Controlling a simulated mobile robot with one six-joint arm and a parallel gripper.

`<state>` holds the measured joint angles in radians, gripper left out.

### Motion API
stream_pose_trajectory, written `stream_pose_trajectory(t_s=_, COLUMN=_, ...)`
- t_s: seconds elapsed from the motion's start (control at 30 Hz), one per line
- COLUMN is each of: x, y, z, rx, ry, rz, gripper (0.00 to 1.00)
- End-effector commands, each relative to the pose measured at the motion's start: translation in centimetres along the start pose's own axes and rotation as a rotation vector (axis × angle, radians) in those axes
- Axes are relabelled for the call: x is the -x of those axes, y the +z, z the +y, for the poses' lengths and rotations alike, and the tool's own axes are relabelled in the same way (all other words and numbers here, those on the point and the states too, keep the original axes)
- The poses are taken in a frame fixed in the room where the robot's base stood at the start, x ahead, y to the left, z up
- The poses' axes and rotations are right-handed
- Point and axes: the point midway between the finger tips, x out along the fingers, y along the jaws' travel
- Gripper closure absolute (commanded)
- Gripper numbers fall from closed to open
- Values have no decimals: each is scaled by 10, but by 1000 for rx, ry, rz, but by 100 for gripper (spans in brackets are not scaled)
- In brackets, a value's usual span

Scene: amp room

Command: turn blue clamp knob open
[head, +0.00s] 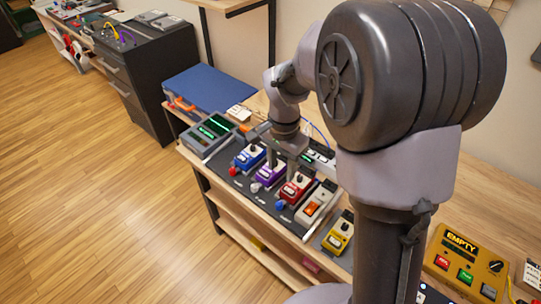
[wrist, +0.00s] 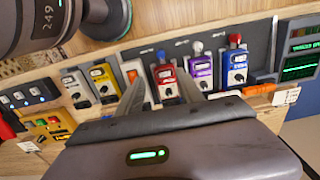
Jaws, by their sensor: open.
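The blue clamp knob (wrist: 161,55) sits at the edge of the board beside the red pedal (wrist: 167,79) in the wrist view. In the head view the blue knob (head: 281,204) is at the front left of the red pedal (head: 297,188). My gripper (wrist: 160,80) is open and empty; in the wrist view its two fingers appear on either side of the red pedal, with the knob beyond them. In the head view my gripper (head: 280,170) hangs over the pedal row, near the purple and red pedals. I cannot tell its exact height.
A purple pedal (head: 268,174) with a white knob (head: 256,187) and a blue pedal (head: 249,157) stand left of the red one. A white device with an orange switch (head: 314,206) and a yellow pedal (head: 339,234) stand right. Open floor (head: 110,200) lies in front.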

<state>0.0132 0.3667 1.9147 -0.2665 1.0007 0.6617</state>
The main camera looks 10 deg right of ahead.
Motion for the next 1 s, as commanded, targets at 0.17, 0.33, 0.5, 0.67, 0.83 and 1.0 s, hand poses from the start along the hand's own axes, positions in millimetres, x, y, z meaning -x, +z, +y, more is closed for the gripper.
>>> stream_pose_trajectory(t_s=0.17, x=-41, y=0, z=1, rx=-1, ry=7, rz=-3, gripper=56)
stream_pose_trajectory(t_s=0.33, x=-95, y=1, z=1, rx=0, ry=7, rz=-4, gripper=56)
stream_pose_trajectory(t_s=0.5, x=-141, y=1, z=1, rx=0, ry=6, rz=-3, gripper=56)
stream_pose_trajectory(t_s=0.67, x=-167, y=1, z=1, rx=-1, ry=4, rz=-3, gripper=56)
stream_pose_trajectory(t_s=0.83, x=-174, y=0, z=1, rx=-1, ry=3, rz=-2, gripper=56)
stream_pose_trajectory(t_s=1.0, x=-174, y=0, z=1, rx=-1, ry=3, rz=-2, gripper=56)
